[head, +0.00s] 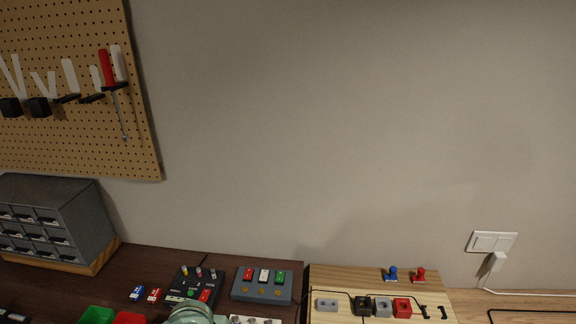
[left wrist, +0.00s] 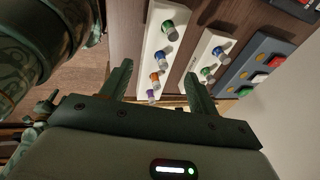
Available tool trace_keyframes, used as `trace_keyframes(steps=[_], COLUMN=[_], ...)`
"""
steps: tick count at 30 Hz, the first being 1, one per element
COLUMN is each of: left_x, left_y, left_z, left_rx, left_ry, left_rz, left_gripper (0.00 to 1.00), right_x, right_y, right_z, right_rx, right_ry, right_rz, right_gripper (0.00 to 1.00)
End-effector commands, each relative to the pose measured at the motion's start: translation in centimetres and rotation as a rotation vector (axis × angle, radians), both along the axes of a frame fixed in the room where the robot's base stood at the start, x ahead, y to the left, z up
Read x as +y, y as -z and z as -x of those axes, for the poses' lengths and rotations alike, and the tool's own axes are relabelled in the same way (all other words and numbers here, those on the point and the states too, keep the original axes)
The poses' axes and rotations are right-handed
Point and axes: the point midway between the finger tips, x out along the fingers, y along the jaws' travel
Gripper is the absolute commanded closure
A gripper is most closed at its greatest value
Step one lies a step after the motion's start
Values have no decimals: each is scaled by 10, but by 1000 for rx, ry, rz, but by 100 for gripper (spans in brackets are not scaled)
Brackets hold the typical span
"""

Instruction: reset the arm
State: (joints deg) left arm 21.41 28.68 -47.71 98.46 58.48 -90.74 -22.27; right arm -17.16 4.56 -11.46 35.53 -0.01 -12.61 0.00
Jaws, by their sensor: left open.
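My left gripper (left wrist: 160,88) shows in the left wrist view with its two dark green fingers spread apart and nothing between them that it grips. Beyond the fingers are a white panel with coloured knobs (left wrist: 168,45) and a second, smaller white panel with knobs (left wrist: 209,58). I cannot tell the exact gap between the fingertips and the panels. In the head view, neither gripper's fingers show. A rounded pale green part at the bottom middle seems to be mine. My right gripper is in neither view.
A dark bench (head: 140,262) holds a black control box (head: 186,285), a grey-blue box with coloured switches (head: 262,286) and small red and blue pieces. A wooden board (head: 335,280) carries several small blocks. A drawer cabinet (head: 60,215) and tool pegboard (head: 80,150) are at left.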

Motion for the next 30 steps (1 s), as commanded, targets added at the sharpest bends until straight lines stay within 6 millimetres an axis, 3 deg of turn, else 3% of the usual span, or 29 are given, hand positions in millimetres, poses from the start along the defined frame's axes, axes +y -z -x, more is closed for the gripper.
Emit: trace_keyframes(steps=[1, 2, 5, 12, 21, 22, 30], left_x=[-20, -24, -14, 61, 148, 153, 131], left_y=[-6, -12, -34, -69, -104, -103, 6], left_z=[20, 26, 42, 80, 137, 141, 132], left_rx=[-50, -86, -193, -353, -483, -487, -359], left_ry=[-63, -117, -313, -710, -1023, -1042, -1021], left_rz=[60, 85, 126, 75, -85, -98, -47], left_gripper=[40, 40, 40, 40, 40, 40, 40], right_x=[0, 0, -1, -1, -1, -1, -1], right_y=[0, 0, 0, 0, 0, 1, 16], right_z=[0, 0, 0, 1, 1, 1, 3], right_rx=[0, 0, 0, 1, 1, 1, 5], right_ry=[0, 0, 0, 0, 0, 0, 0], right_rz=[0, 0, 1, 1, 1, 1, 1], right_gripper=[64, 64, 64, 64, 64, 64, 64])
